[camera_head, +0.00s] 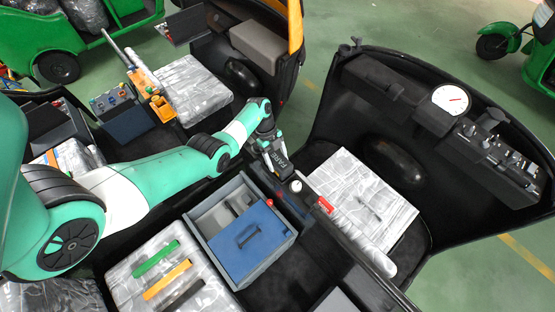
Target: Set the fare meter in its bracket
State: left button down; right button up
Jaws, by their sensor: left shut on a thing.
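My left arm comes in from the left. Its gripper (266,146) is shut on the fare meter (279,160), a small dark box with pale "FARE" lettering. The meter is held tilted, near the middle of the view, above the gap between the blue-lidded box and the front seat. The gripper covers part of it. I cannot make out the bracket for certain; the dark dashboard (385,85) at the right carries a round white gauge (451,99) and a panel of switches (497,150). My right gripper is not in view.
A grey box with a blue lid (246,243) stands below the gripper. Plastic-wrapped seats (362,195) lie to the right and front. Coloured bars (167,279) lie on the front-left seat. A white knob (296,186) and red part (324,205) sit close to the meter.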

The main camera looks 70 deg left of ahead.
pick_arm(q)
jog(key=shift+f, duration=0.35)
dwell(0.9)
grip_release()
jog(key=shift+r, duration=0.1)
notch_tip(320, 180, up, 5)
jog(key=p, duration=0.5)
jog(key=shift+r, duration=0.1)
jog(key=shift+r+p, duration=1.1)
jog(key=shift+r, duration=0.2)
